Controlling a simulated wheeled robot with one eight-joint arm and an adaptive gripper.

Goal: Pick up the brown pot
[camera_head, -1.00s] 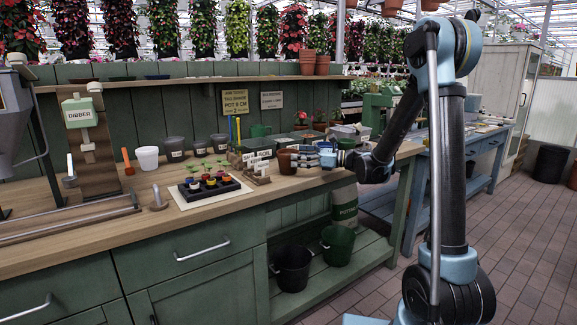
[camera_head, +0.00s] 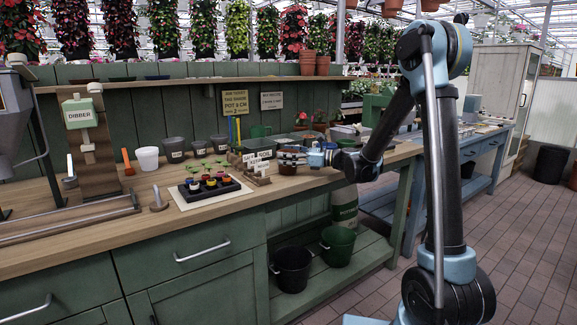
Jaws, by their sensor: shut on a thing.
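The brown pot (camera_head: 287,168) is small and stands at the right part of the wooden bench top in the head view. My gripper (camera_head: 293,156) reaches in from the right, with its fingers at the pot's upper part. It is shut on the brown pot. The fingers cover part of the pot's rim, and the contact is small in the picture. I cannot tell whether the pot's base touches the bench.
A rack of white labels (camera_head: 257,170) stands close left of the pot. A dark tray of small colored pots (camera_head: 208,187) lies farther left. Dark tubs (camera_head: 175,149) and a white pot (camera_head: 147,158) stand behind. The bench's front edge is near.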

